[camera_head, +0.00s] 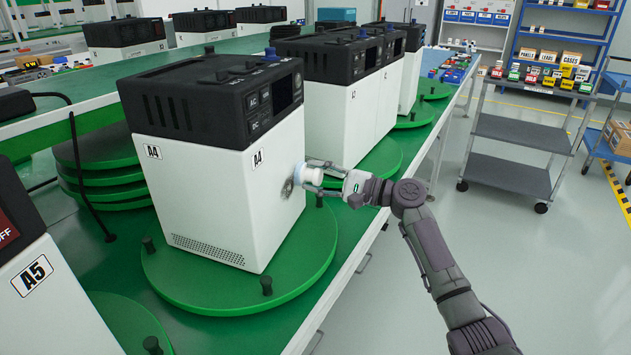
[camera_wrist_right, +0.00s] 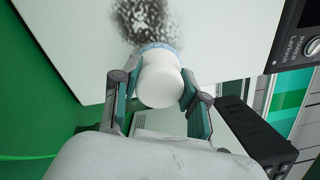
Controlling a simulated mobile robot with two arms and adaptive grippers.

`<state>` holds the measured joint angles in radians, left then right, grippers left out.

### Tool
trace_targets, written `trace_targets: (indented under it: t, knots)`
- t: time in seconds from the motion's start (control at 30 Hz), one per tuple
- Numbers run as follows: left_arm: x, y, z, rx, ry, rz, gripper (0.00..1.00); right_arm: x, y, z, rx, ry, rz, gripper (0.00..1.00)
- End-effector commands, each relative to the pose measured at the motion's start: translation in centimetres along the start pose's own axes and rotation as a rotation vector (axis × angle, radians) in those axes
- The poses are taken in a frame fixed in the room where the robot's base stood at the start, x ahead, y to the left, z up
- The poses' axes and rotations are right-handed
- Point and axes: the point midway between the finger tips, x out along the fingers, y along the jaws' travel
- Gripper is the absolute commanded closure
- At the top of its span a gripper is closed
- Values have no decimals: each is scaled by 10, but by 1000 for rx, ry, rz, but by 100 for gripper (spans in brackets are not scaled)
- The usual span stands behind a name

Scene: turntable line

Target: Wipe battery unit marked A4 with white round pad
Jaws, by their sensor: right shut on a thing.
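The battery unit marked A4 (camera_head: 205,185) is a white box with a black top, standing upright on a green turntable (camera_head: 200,290). Its right side bears a dark speckled smudge (camera_head: 287,188), which shows larger in the right wrist view (camera_wrist_right: 150,18). My right gripper (camera_head: 318,175) is shut on the white round pad (camera_head: 307,174). In the right wrist view the pad (camera_wrist_right: 159,82) sits between both fingers, its bluish face toward the panel at the lower edge of the smudge. It looks to be at or very near the surface; exact contact is hard to tell. My left gripper is not in view.
A unit marked A5 (camera_head: 45,290) stands at the near left. More white units (camera_head: 355,110) stand on turntables behind A4. Dark pegs (camera_head: 266,284) stick up from the turntable. A grey cart (camera_head: 515,130) stands right, with open floor before it.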

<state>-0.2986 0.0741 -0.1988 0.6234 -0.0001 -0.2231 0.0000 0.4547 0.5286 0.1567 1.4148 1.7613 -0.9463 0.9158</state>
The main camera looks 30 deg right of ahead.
Motion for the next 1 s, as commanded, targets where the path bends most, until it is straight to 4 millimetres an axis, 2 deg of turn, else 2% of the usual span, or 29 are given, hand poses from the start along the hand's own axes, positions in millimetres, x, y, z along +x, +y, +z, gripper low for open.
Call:
trace_targets:
  t: [0.3,0.67,1.0]
  knots:
    - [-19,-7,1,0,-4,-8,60,-1,8,23,1,-5,2,94]
    - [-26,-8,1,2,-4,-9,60,-2,16,34,1,-3,0,94]
    - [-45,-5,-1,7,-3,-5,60,-2,27,59,1,-4,0,94]
